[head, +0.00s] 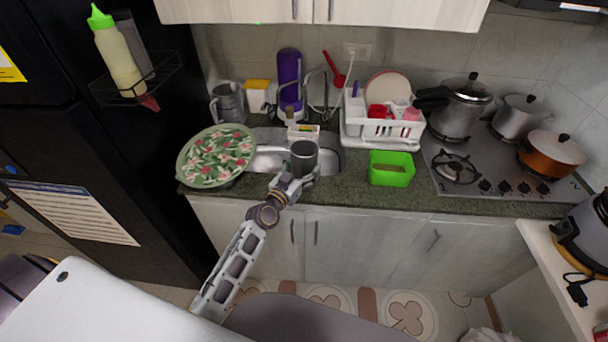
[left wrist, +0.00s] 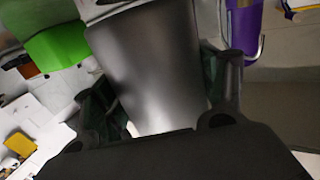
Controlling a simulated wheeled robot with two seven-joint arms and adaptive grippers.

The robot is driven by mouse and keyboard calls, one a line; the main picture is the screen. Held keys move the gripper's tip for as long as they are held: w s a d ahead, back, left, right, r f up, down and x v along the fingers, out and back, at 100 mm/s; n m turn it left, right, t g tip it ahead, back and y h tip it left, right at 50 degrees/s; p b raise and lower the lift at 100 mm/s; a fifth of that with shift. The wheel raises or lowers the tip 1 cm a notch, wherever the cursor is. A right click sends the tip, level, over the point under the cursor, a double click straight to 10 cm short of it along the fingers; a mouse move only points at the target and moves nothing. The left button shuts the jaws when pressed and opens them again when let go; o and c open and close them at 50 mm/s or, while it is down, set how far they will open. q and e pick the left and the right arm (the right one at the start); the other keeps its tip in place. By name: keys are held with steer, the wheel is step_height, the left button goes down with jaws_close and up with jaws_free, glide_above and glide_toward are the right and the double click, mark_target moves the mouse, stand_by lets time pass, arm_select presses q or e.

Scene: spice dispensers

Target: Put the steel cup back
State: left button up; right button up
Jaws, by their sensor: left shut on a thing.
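The steel cup (head: 304,153) is a dark grey metal cup in the middle of the head view, held above the front edge of the sink (head: 267,160). My left gripper (head: 297,181) is shut on it, reaching in from below. In the left wrist view the steel cup (left wrist: 152,65) fills the space between the two fingers of my left gripper (left wrist: 160,95), one on each side. The cup's far end lies partly out of that view. My right gripper is not in view.
A floral plate (head: 216,155) stands left of the sink. A green container (head: 391,168) and a white dish rack (head: 383,129) stand to the right. A purple bottle (head: 289,80) and tap are behind. The stove (head: 483,165) with pots is farther right. Dark green counter lies beside the container.

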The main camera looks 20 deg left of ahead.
arm_select(q)
steer(key=shift+f+b, duration=0.4)
steer(key=shift+f, duration=1.15)
steer(key=shift+f, duration=0.2)
steer(key=o, duration=1.4)
steer(key=shift+r, duration=0.2)
steer(key=shift+v, duration=0.85)
steer(key=shift+b+v, duration=0.8)
steer(key=shift+v, duration=4.3)
